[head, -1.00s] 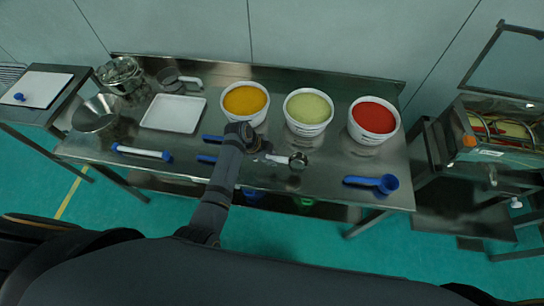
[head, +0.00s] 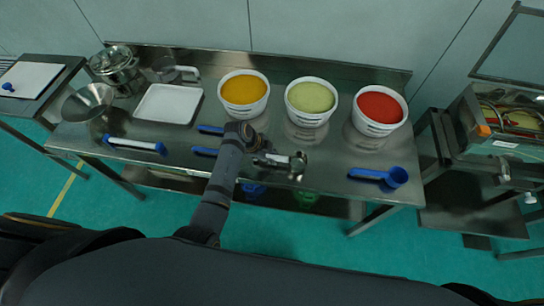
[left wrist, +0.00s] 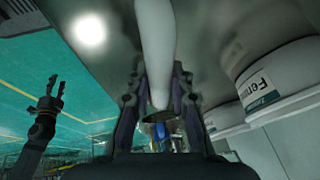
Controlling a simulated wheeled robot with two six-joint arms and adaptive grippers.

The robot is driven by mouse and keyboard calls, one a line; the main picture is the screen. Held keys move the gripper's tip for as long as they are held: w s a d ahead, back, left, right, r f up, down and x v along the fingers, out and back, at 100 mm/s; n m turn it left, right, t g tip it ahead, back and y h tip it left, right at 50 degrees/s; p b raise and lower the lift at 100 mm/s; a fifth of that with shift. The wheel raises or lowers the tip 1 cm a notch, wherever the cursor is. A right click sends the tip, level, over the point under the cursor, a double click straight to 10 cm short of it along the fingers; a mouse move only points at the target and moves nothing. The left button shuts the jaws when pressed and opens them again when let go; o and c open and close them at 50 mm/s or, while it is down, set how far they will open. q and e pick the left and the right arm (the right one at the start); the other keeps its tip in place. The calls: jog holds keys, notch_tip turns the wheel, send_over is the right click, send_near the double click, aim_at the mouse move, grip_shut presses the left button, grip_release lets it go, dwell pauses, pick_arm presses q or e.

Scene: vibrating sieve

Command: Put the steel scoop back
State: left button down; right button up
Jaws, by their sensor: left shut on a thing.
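The steel scoop (head: 298,163) has a round steel cup and a pale handle. My left gripper (head: 264,159) is shut on the handle, with the cup to its right, over the front middle of the steel table (head: 330,185). I cannot tell how far the scoop is above the table. In the left wrist view the pale handle (left wrist: 155,45) passes between my left fingers (left wrist: 158,95), and the cup (left wrist: 160,128) shows beyond, partly hidden. My right gripper (left wrist: 55,88) shows at the left of that view, empty, its fingers apart.
Tubs of yellow (head: 244,88), green (head: 310,98) and red (head: 379,107) stuff stand along the back. A blue scoop (head: 380,177) lies at the right. Blue handles (head: 205,151) lie by my left arm. A white tray (head: 168,104) and a white-and-blue tool (head: 135,145) are at left.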

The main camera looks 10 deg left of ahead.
pick_arm(q)
jog(key=shift+f, duration=0.2)
jog(key=c, duration=1.1)
grip_release()
jog(key=shift+o, duration=0.3)
jog(key=o, duration=0.4)
jog(key=shift+r, duration=0.1)
jog(key=shift+r+p, duration=3.5)
jog(key=shift+p, duration=0.25)
